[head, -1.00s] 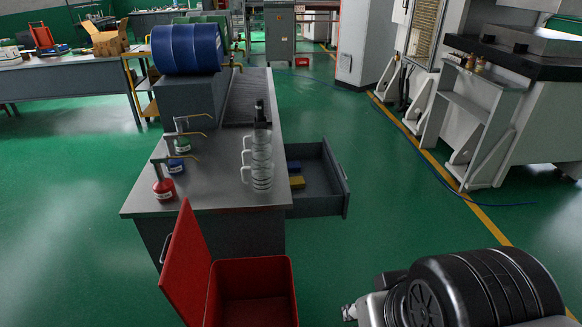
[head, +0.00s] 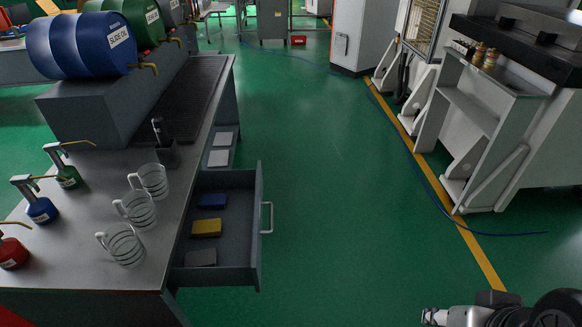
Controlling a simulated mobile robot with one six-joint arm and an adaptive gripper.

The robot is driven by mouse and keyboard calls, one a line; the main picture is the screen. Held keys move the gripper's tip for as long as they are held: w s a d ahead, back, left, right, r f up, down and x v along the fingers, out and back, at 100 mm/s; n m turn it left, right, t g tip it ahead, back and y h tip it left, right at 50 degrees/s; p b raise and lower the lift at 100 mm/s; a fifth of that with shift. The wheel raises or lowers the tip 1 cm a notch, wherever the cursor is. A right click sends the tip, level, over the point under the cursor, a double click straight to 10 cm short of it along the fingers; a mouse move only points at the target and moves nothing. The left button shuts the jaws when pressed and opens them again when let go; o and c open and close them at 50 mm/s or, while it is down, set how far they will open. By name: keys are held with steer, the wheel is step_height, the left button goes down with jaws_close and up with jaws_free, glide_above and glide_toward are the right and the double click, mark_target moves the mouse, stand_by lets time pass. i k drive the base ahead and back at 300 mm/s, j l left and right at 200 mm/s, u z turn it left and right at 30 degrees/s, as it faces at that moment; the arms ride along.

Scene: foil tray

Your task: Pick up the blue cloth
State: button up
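The blue cloth (head: 212,201) is a small folded block lying in the open drawer (head: 262,241) of the grey workbench, towards the drawer's far end. A yellow cloth (head: 206,228) lies just in front of it and a grey one (head: 201,258) nearer still, apart from each other. My arm shows at the bottom right corner, over the floor, well away from the drawer.
Several glass jugs (head: 135,209) stand on the bench top (head: 100,262) beside the drawer, with pump oilers (head: 41,209) to their left. Blue and green drums lie behind. A drawer handle (head: 267,217) sticks out right. Green floor right of the drawer is free; a machine stands at right.

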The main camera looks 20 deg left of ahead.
mark_target(213, 201)
steer(key=i+u, duration=0.25)
steer(key=i, duration=0.2)
steer(key=i+l+u, duration=0.25)
steer(key=i, duration=0.25)
steer(key=i+l+u, duration=0.25)
steer(key=i, duration=0.2)
steer(key=i+l+u, duration=0.25)
steer(key=i+u, duration=0.15)
steer(key=u, duration=0.35)
steer(key=i+u, duration=0.2)
steer(key=u, duration=0.3)
steer(key=i+l+u, duration=0.1)
steer(key=u, duration=0.35)
steer(key=i+l+u, duration=0.15)
steer(key=u, duration=0.35)
steer(key=i+l+u, duration=0.15)
steer(key=u, duration=0.35)
steer(key=i+l+u, duration=0.15)
steer(key=u, duration=0.2)
steer(key=i+l+u, duration=0.15)
steer(key=u, duration=0.2)
